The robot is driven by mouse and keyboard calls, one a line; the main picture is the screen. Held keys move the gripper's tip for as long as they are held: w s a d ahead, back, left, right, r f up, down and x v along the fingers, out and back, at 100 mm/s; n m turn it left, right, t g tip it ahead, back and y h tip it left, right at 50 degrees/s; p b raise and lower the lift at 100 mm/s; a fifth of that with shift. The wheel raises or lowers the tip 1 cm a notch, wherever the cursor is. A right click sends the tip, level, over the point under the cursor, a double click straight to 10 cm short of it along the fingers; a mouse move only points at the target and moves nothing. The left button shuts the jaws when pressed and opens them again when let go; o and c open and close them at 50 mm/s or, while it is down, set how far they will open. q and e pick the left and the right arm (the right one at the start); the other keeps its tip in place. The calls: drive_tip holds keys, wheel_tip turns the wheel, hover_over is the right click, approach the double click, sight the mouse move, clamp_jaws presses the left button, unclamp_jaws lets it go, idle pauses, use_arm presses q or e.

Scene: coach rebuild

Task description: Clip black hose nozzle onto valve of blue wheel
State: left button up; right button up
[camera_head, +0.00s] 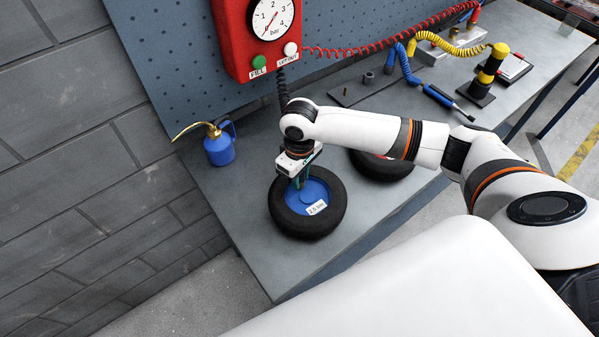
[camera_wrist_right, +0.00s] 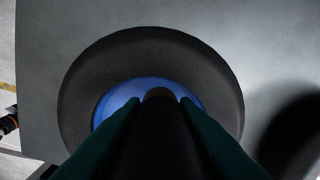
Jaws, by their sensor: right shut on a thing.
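The blue wheel (camera_head: 325,222) lies flat on the bench, a black tyre around a blue hub with a white "2.5 bar" label. My right gripper (camera_head: 299,183) points down over the hub. In the right wrist view its two dark green fingers are shut on the black hose nozzle (camera_wrist_right: 158,130), a dark round shape in front of the hub (camera_wrist_right: 118,98). The coiled black hose (camera_head: 282,88) drops from the red gauge box to behind my right wrist. The valve is hidden, so I cannot tell whether the nozzle touches it. My left gripper is not in view.
The red gauge box (camera_head: 236,40) hangs on the pegboard. A blue oil can (camera_head: 219,150) stands left of the wheel. A second wheel (camera_head: 385,170) lies partly under my right arm. Red, blue and yellow coiled hoses and a yellow-black tool (camera_head: 490,68) are farther right.

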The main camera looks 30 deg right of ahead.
drive_tip(key=shift+f, duration=0.3)
drive_tip(key=o, duration=1.1)
